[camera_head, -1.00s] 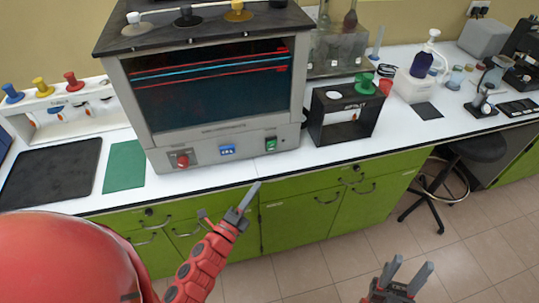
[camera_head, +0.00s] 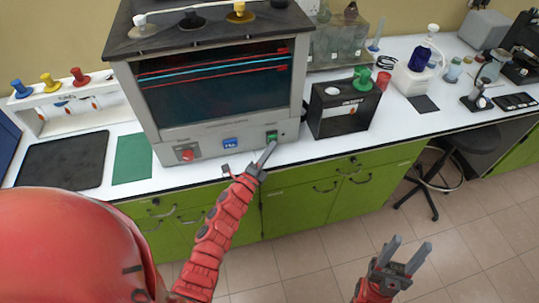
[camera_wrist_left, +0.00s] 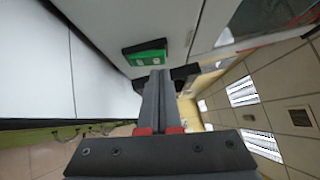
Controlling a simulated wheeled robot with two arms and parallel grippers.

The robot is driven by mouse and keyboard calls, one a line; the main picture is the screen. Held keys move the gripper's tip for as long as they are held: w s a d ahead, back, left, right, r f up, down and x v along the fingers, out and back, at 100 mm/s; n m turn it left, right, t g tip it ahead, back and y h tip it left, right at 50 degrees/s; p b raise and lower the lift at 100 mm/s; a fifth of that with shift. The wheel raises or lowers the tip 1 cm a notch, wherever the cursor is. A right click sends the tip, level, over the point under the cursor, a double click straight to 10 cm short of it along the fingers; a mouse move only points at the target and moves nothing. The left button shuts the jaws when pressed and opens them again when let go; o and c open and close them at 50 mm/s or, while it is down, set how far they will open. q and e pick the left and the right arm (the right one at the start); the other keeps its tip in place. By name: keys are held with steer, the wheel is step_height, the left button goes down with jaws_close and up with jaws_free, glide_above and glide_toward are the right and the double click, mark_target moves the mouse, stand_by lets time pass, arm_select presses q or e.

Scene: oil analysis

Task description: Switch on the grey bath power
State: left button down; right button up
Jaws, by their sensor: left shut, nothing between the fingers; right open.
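The grey bath (camera_head: 215,95) stands on the white bench, with a dark window and a front panel below it. On the panel are a red knob (camera_head: 187,154) at the left, a small blue display (camera_head: 231,144) in the middle and a green power switch (camera_head: 271,136) at the right. My left gripper (camera_head: 268,152) is shut and empty, its tips just below the green switch. In the left wrist view the green switch (camera_wrist_left: 146,53) lies just beyond the shut fingertips (camera_wrist_left: 157,74); I cannot tell if they touch. My right gripper (camera_head: 405,252) is open and empty, in front of the bench.
A green mat (camera_head: 133,158) and a dark mat (camera_head: 64,162) lie at the left. A stool (camera_head: 470,142) stands at the right. The floor before the cabinets is clear.

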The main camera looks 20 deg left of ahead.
arm_select(q)
steer(key=shift+w+a+r, duration=0.1)
steer(key=shift+w+a, duration=0.15)
steer(key=shift+w, duration=0.1)
